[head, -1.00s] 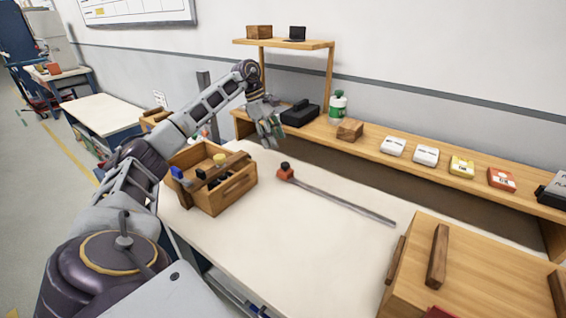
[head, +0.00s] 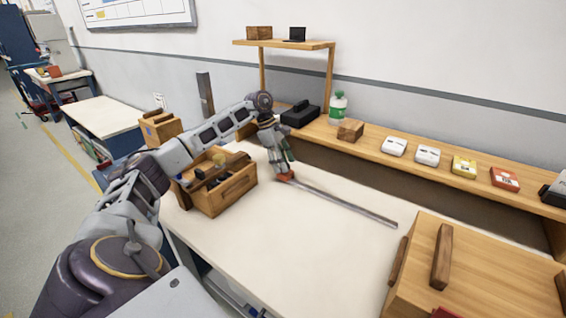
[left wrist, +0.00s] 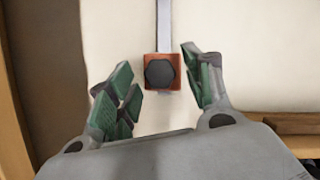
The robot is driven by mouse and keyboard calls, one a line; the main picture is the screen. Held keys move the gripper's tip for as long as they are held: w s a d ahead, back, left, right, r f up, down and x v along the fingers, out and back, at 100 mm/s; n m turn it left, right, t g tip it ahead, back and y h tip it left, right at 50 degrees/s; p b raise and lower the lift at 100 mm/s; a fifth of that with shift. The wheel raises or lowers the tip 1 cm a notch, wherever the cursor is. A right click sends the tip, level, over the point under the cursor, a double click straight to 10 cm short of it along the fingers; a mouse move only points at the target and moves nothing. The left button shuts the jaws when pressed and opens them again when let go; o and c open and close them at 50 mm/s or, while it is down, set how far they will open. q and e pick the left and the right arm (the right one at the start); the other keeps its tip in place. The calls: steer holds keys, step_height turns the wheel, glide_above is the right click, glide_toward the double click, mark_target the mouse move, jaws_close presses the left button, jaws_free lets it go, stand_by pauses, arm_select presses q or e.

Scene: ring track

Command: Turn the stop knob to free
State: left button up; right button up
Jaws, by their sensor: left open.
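The stop knob is a black, many-sided knob (left wrist: 159,73) on a small orange-red block (left wrist: 149,84). The block (head: 287,176) sits at the left end of a thin grey rail (head: 345,205) on the table. My left gripper (head: 283,168) is directly above the block and hides the knob in the head view. In the left wrist view my left gripper (left wrist: 160,88) is open, with one green-padded finger on each side of the block and a gap on both sides. I cannot tell how high the fingertips are. My right gripper is not in view.
A wooden toolbox (head: 232,190) stands close left of the rail's end. A wooden box with bar handles (head: 480,270) is at the front right. A shelf (head: 420,165) with small packages runs along the back. The table's front middle (head: 270,240) is clear.

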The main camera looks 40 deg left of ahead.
arm_select(q)
steer(key=c, duration=1)
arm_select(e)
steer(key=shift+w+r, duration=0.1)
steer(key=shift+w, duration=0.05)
